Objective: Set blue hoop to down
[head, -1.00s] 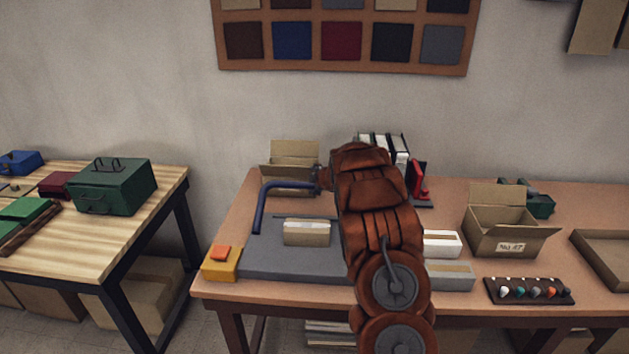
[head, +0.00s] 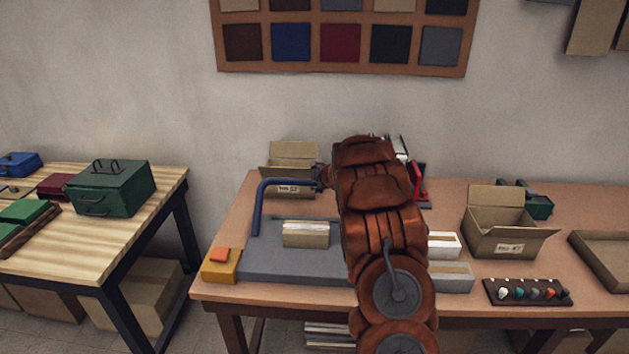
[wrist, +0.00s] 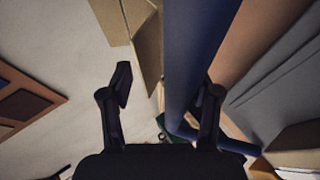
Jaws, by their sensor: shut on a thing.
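The blue hoop (head: 258,207) is a bent bar standing raised over the grey base plate (head: 290,264) on the brown table. Its left leg rises from the plate's left side and its top bar runs right to my gripper (head: 321,176). The right leg is hidden behind my arm. In the wrist view the hoop (wrist: 195,60) is a thick blue bar passing between the fingers of my gripper (wrist: 168,84), against the right finger. The fingers stand apart around it.
A small cardboard box (head: 306,234) lies on the plate under the hoop. A yellow block (head: 221,270) sits at the plate's left corner. An open carton (head: 292,160) stands behind the hoop; another carton (head: 497,238) is at right.

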